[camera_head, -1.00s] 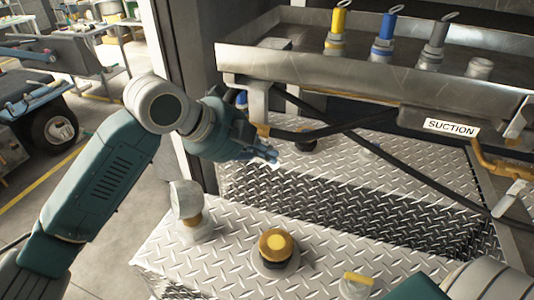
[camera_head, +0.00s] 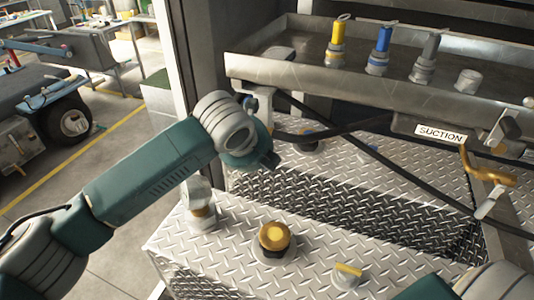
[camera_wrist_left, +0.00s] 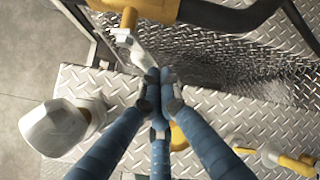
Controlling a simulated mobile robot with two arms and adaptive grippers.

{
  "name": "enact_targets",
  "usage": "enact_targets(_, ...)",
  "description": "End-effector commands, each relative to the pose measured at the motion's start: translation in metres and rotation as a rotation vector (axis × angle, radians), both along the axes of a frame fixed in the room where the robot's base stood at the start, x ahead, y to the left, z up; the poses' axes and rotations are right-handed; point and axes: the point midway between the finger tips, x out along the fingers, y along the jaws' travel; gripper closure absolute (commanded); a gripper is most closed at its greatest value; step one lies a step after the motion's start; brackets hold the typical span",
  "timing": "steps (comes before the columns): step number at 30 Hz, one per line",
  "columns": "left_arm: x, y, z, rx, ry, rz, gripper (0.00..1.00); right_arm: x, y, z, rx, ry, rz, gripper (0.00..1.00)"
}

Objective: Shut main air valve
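I cannot tell which fitting is the main air valve. A yellow handle (camera_head: 485,170) hangs under the tray's right side, near the "SUCTION" label. A small valve with a yellow lever (camera_head: 348,272) stands on the deck at the front. In the left wrist view, a yellow fitting (camera_wrist_left: 150,9) joined to a black hose crosses the top, with a pale metal piece (camera_wrist_left: 128,42) below it. My left gripper (camera_wrist_left: 162,82) has its blue fingertips together, just below that piece, with nothing visible between them. In the head view the wrist mostly hides its fingers. My right gripper is out of frame.
A brass-capped fitting (camera_head: 274,238) and a silver-topped post (camera_wrist_left: 55,127) stand on the tread-plate deck (camera_head: 225,250). The metal tray (camera_head: 310,80) above holds yellow, blue and grey nozzles. A black hose (camera_head: 385,162) hangs beneath the tray.

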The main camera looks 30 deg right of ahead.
Motion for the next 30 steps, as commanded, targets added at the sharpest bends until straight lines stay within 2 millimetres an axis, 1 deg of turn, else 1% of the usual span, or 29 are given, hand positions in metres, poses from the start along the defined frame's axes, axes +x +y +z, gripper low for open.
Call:
enact_targets(1, 0.000, -0.001, 0.003, 0.026, -0.033, -0.004, 1.00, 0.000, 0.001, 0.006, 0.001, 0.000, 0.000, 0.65)
enact_targets(4, 0.002, 0.002, 0.000, 0.069, -0.081, -0.003, 1.00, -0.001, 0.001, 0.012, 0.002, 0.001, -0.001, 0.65)
enact_targets(12, 0.008, 0.007, -0.009, 0.077, -0.088, 0.000, 1.00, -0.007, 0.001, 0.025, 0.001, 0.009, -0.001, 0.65)
enact_targets(19, 0.010, 0.009, -0.012, 0.077, -0.087, -0.001, 1.00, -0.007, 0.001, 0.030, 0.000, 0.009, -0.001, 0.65)
enact_targets(30, 0.010, 0.009, -0.014, 0.075, -0.086, -0.002, 1.00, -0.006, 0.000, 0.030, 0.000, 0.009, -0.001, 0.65)
